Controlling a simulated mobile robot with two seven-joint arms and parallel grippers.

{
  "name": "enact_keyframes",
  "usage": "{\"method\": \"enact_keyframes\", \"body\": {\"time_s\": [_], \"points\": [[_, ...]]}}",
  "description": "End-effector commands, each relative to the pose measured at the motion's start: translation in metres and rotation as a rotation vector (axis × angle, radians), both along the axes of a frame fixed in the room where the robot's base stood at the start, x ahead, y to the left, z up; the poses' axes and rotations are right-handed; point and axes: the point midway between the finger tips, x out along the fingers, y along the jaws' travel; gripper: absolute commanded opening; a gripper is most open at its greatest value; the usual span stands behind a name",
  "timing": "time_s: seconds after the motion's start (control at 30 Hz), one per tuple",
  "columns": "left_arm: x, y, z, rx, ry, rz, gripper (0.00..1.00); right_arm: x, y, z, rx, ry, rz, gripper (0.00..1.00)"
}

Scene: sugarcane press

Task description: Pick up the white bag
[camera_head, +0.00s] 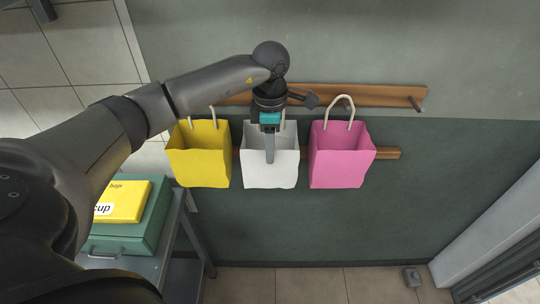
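The white bag (285,174) hangs in the middle of a row of three bags on the wall, between the yellow and pink ones. My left gripper (269,155) points down in front of the bag's upper part, and its finger overlaps the bag's open top in this view. The fingers show edge-on, so I cannot tell whether they are open or shut, or whether they touch the bag. The gripper and wrist hide most of the bag's handle and its peg. My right gripper is not in view.
A yellow bag (199,158) hangs close on the left and a pink bag (340,160) on the right. A wooden peg rail (375,95) runs above them. A grey cart (150,266) at lower left carries a green case (150,222) and a yellow box (125,200).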

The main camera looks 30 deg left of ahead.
Motion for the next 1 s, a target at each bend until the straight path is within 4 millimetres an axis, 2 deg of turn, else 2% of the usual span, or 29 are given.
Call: {"method": "enact_keyframes", "body": {"time_s": [0.17,0.43,0.73,1.0], "points": [[-0.001,0.000,-0.012,-0.001,0.003,-0.001,0.39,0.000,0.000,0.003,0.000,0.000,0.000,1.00],[-0.002,0.000,-0.050,-0.001,0.001,-0.001,0.39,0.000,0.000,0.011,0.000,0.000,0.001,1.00],[-0.002,0.000,-0.056,-0.001,-0.002,-0.001,0.39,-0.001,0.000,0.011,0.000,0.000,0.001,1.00],[-0.002,0.000,-0.056,-0.001,-0.002,-0.001,0.10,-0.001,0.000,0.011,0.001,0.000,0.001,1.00]]}}
